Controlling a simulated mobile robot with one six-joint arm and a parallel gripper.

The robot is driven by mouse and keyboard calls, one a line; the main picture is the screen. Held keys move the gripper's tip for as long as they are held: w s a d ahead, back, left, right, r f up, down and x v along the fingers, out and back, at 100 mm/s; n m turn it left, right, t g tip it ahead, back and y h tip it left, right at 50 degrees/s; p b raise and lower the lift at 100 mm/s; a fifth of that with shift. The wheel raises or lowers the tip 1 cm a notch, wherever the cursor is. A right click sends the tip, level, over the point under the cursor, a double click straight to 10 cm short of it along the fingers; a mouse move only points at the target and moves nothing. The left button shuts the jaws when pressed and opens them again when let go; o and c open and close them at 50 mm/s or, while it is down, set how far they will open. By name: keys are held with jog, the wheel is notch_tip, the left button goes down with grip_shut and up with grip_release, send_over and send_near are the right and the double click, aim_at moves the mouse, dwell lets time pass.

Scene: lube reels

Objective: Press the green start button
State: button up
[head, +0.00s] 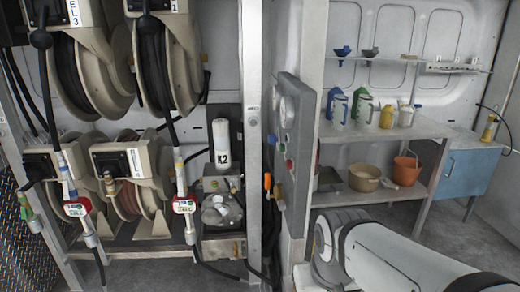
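A grey control panel (302,150) stands upright at the middle of the head view, seen at a steep angle. Small coloured buttons stick out from its left face. One is a red button (289,165), and just above it is a small blue-green button (281,147). They are too small and too edge-on for me to tell surely which is the green start button. My arm (400,260) reaches in from the lower right, with a rounded joint below and right of the panel. My gripper does not show, and nothing of mine is seen touching the panel.
Hose reels (165,65) with hanging hoses fill the left. An orange-handled valve (267,181) is left of the panel. A metal shelf (335,133) with jugs and bowls stands right, beside a blue cabinet (467,172). Grey floor shows between shelf and arm.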

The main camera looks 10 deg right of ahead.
grip_shut()
dwell(1.4)
